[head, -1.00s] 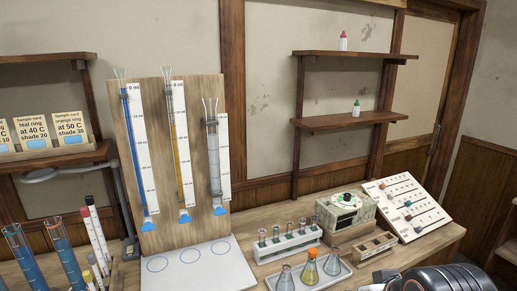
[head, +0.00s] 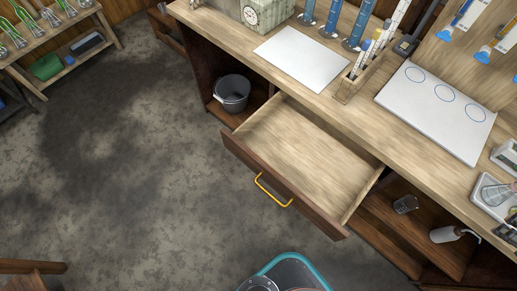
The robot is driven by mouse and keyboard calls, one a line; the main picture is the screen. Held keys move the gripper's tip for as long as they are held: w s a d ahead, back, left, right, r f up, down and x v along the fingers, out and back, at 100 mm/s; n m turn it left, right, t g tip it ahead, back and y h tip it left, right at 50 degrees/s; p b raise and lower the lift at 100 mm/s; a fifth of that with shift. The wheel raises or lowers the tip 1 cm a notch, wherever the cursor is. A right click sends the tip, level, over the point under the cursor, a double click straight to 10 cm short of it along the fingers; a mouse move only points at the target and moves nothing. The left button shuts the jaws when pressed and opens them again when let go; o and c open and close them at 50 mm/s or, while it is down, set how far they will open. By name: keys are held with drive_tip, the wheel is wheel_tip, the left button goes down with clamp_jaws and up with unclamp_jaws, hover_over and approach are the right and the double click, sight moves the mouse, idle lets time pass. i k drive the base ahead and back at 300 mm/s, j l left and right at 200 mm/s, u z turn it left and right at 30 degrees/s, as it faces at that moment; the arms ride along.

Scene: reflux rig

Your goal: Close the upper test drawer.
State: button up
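The upper test drawer (head: 300,162) is pulled well out from under the bench top in the head view. It is a wooden drawer with a pale, empty bottom and a dark front. A yellow bar handle (head: 273,191) is on its front face, toward the lower left. My gripper is not in the current view, so its state does not show.
The bench top (head: 325,95) carries a white sheet, a rack of tubes and a white board. Floor (head: 150,160) before the drawer is mostly clear.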

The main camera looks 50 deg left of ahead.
sight(320, 170)
drive_tip(key=u, duration=1.95)
drive_tip(key=k+l+z, duration=0.15)
drive_tip(key=k, duration=0.25)
drive_tip(key=k+l+z, duration=0.2)
drive_tip(key=k, duration=0.2)
drive_tip(key=i+j, duration=0.15)
